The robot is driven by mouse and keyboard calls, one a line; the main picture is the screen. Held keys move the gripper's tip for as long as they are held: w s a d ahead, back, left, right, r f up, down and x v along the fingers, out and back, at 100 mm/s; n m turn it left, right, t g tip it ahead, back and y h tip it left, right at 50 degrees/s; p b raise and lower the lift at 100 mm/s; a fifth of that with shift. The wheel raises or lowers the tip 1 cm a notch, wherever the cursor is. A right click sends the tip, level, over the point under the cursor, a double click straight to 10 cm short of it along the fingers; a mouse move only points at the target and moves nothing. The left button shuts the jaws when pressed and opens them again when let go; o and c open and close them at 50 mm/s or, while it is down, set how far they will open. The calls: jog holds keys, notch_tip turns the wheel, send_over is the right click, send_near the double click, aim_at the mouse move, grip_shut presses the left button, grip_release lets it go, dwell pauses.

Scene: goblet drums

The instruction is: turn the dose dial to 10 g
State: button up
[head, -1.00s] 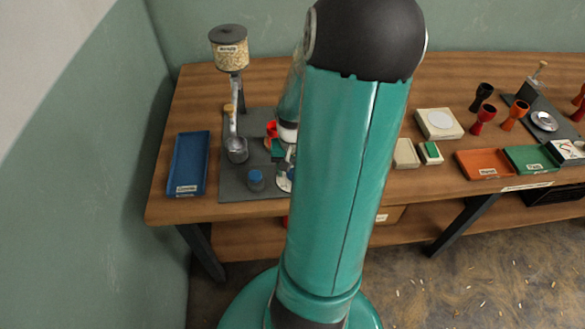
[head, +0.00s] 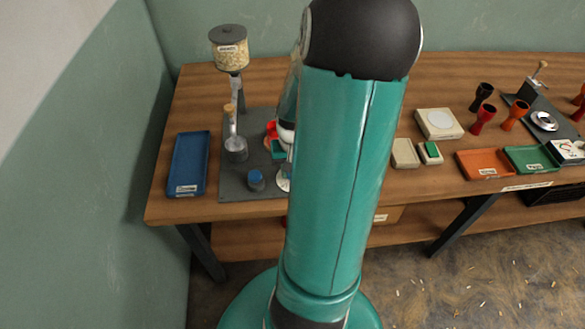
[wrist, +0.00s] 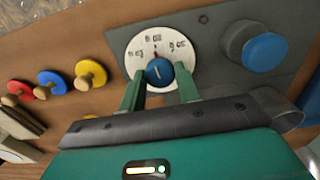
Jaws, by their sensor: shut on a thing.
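The dose dial (wrist: 134,49) is a round white plate with printed gram labels, too blurred to read surely, and a small red mark near its top. Its blue knob (wrist: 160,71) sits at the centre with a pale line on it. My gripper (wrist: 160,84) has its two green fingers on either side of the knob, shut on it. In the head view only a pale edge of the dial (head: 283,184) shows; my arm hides the rest and the gripper.
A blue button (wrist: 265,52) on a dark round base stands right of the dial. Red (wrist: 20,88), blue (wrist: 52,84) and yellow (wrist: 90,74) discs with wooden knobs are at left. A grain hopper (head: 230,53) and blue tray (head: 188,163) stand at the table's left.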

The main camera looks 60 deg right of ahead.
jog(key=n, duration=0.4)
jog(key=shift+n, duration=2.3)
jog(key=o, duration=1)
notch_tip(320, 180, up, 14)
jog(key=shift+f, duration=0.1)
